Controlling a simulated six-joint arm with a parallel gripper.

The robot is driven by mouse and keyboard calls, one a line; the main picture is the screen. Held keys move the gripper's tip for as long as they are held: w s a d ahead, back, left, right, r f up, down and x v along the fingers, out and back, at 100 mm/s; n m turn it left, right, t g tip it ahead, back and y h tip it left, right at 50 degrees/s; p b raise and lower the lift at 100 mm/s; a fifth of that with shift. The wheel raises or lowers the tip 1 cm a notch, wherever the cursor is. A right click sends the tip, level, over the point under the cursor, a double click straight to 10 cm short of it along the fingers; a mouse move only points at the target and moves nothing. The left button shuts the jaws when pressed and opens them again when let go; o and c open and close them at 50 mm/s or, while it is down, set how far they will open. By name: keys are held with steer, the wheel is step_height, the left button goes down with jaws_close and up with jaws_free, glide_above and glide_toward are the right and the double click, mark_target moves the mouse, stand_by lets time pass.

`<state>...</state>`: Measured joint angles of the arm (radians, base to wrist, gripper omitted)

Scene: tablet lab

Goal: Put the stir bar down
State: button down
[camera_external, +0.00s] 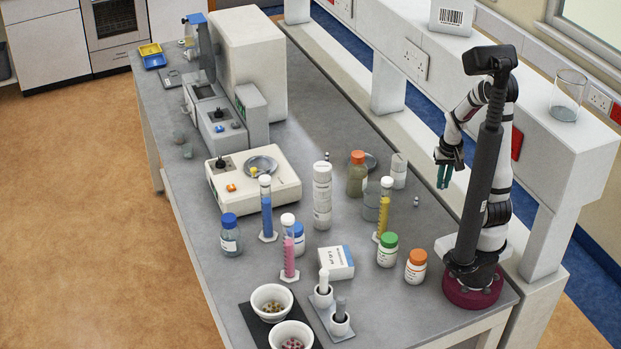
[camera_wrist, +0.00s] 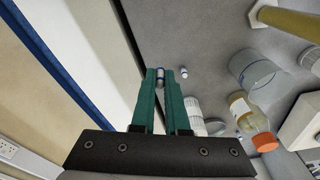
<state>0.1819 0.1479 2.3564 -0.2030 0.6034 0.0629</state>
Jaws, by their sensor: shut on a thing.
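My gripper (camera_external: 444,176) hangs above the right side of the bench, its green fingers pointing down. In the wrist view my gripper (camera_wrist: 161,74) is shut on a small white stir bar with a blue band (camera_wrist: 160,77), pinched at the fingertips. In the external view the held bar is too small to make out. Another small white-and-blue bar (camera_wrist: 184,72) lies on the grey bench, apart from the fingers; a small pale piece on the bench (camera_external: 416,201) appears below and left of my gripper.
The bench (camera_external: 330,110) has bare room around the loose bar. A white ribbed-cap bottle (camera_external: 398,171), an orange-capped bottle (camera_external: 357,175), a beaker (camera_external: 372,208) and a yellow cylinder (camera_external: 384,213) stand to the left. A raised white shelf (camera_external: 560,140) runs behind my arm.

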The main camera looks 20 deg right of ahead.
steer(key=w+d+n, duration=0.1)
steer(key=w+n, duration=0.1)
steer(key=w, duration=1.1)
steer(key=n, duration=0.3)
glide_toward(366, 161)
steer(key=shift+y, duration=0.3)
steer(key=s, duration=0.1)
steer(key=s+a+f, duration=0.1)
steer(key=s+f, duration=0.1)
steer(key=shift+s+a, duration=0.15)
steer(key=shift+a, duration=0.15)
step_height(366, 161, down, 4)
steer(key=shift+a+r, duration=0.1)
steer(key=shift+a, duration=0.05)
steer(key=shift+f, duration=0.25)
steer(key=c, duration=1.2)
jaws_free()
